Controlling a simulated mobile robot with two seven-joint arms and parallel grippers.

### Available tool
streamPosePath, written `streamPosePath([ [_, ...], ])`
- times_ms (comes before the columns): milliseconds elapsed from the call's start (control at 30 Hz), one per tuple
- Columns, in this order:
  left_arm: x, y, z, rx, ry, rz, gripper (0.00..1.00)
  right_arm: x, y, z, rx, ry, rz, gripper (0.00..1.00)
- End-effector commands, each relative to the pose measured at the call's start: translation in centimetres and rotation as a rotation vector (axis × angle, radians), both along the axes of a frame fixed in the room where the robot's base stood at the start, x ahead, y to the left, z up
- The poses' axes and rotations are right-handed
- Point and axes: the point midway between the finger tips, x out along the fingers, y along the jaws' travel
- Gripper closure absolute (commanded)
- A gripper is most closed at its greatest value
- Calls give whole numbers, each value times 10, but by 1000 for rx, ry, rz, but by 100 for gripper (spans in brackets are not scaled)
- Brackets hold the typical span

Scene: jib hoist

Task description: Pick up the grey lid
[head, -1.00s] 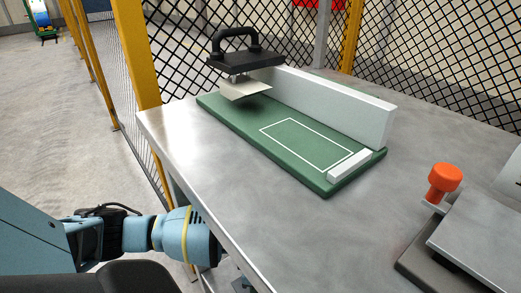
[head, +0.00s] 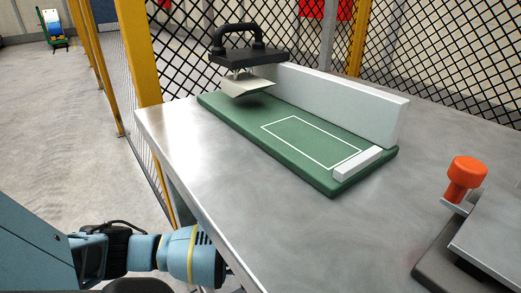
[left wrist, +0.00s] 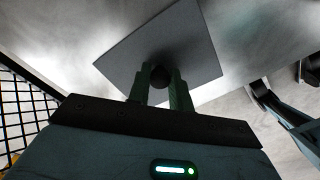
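The grey lid (left wrist: 195,62) is a flat square plate with a round black knob (left wrist: 159,76), seen in the left wrist view. My left gripper (left wrist: 160,80) has its two fingers on either side of the knob, with no clear gap, and looks shut on it. Whether the lid rests on a surface or is held clear of it, I cannot tell. In the head view my left arm comes in at the lower left beside the table edge; the lid and fingertips are hidden there. My right gripper is in neither view.
A metal table (head: 215,160) carries a green board (head: 290,148) with a white outlined rectangle and a tall pale wall (head: 340,105). A black-handled block (head: 250,57) hangs over its far end. An orange knob (head: 465,172) stands on a fixture at right. Mesh fencing (head: 430,65) runs behind.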

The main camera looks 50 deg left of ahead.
Motion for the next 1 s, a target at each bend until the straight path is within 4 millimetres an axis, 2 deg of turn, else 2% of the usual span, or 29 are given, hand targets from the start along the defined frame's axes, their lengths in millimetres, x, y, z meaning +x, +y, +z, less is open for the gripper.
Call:
streamPosePath([
  [67,0,0,0,0,0,0,100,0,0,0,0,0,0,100],
  [433,0,0,5,1,-1,0,100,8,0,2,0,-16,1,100],
  [567,0,0,16,0,-1,0,100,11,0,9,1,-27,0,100],
  [733,1,1,42,2,-4,0,100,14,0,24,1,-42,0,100],
  [1000,-55,-40,45,-3,2,-5,100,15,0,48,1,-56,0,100],
])
